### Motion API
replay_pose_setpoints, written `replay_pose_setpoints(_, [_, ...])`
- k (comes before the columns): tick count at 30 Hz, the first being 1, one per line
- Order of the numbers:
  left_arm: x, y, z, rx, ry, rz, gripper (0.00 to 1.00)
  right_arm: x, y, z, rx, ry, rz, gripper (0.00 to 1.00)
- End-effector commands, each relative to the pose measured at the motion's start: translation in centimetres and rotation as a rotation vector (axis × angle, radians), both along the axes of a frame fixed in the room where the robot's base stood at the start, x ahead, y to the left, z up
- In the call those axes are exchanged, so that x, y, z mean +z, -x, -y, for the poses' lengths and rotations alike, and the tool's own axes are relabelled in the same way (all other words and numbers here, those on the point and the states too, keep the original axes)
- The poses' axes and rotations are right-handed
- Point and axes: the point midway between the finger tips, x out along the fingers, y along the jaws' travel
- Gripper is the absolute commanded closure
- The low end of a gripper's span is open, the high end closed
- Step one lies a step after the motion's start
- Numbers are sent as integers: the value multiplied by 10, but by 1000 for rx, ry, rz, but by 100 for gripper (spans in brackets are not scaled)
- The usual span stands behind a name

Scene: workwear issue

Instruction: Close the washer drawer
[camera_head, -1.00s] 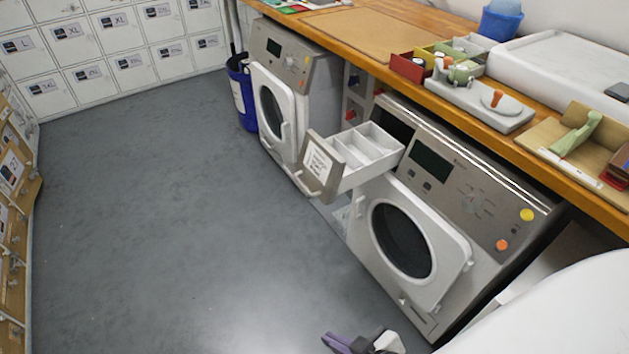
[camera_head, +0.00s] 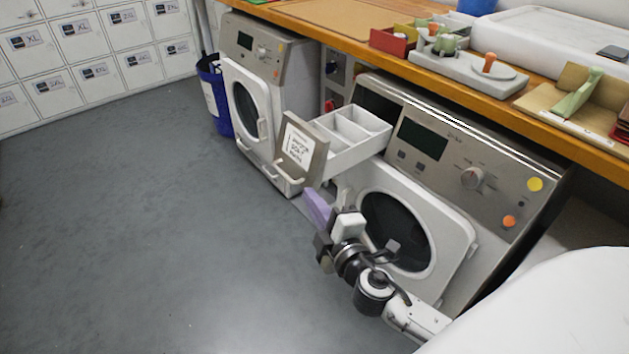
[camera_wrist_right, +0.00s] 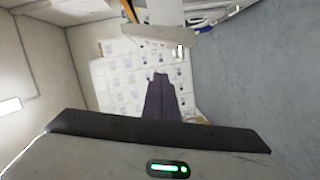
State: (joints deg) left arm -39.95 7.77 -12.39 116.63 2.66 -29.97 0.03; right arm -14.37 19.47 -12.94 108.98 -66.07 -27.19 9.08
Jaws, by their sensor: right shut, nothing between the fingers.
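The washer drawer (camera_head: 345,140) is pulled out of the upper left of the near washer (camera_head: 440,150). It is a white tray with dividers and a grey front (camera_head: 300,150) that carries a white label and a handle. My right gripper (camera_head: 317,207) has purple fingers, shut and empty. It appears just below and in front of the drawer front, and I see no clear contact. In the right wrist view the purple fingers (camera_wrist_right: 160,95) point toward a pale panel that looks like the drawer. My left gripper is not in view.
The near washer's round door (camera_head: 400,230) is behind my right arm. A second washer (camera_head: 262,80) and a blue bin (camera_head: 215,95) stand farther back. A wooden worktop (camera_head: 350,45) with trays runs above. The grey floor (camera_head: 130,220) at left is clear.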

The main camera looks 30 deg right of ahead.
Motion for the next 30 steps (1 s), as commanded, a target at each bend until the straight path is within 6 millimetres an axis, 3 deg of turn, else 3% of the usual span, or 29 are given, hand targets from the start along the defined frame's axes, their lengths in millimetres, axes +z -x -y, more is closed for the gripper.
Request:
replay_pose_setpoints(9, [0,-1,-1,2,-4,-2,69,-4,-68,11,0,0,0,100])
replay_pose_setpoints(12, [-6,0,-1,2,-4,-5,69,-13,-65,29,-1,2,-4,100])
replay_pose_setpoints(18, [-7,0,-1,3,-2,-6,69,-17,-66,45,1,-1,-3,100])
replay_pose_setpoints(30, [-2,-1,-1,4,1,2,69,-18,-66,48,1,-2,-3,100])
